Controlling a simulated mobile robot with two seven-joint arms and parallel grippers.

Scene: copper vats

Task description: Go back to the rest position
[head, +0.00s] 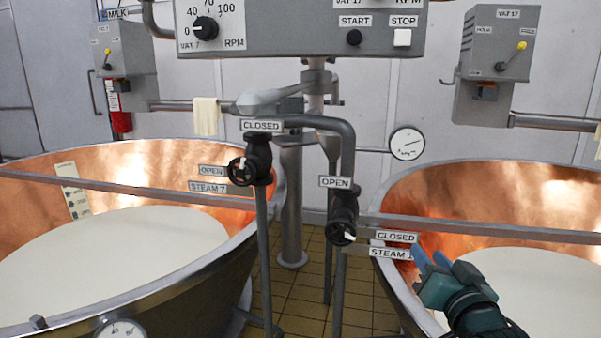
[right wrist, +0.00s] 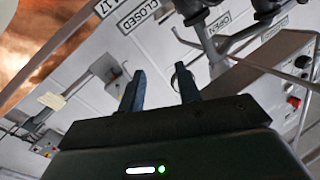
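My right gripper (head: 429,257) is in the lower right of the head view, in front of the right copper vat (head: 399,195) and just right of the lower steam valve's label plates. In the right wrist view its two dark blue fingers stand apart with nothing between them (right wrist: 161,85). It holds nothing. My left gripper and left arm are not in the head view.
Two steam valves, the left one (head: 250,166) and the lower right one (head: 342,218), stand on pipes between the vats. The left copper vat (head: 150,160) holds white liquid. A control panel (head: 290,32) hangs above. Tiled floor (head: 300,295) shows between the vats.

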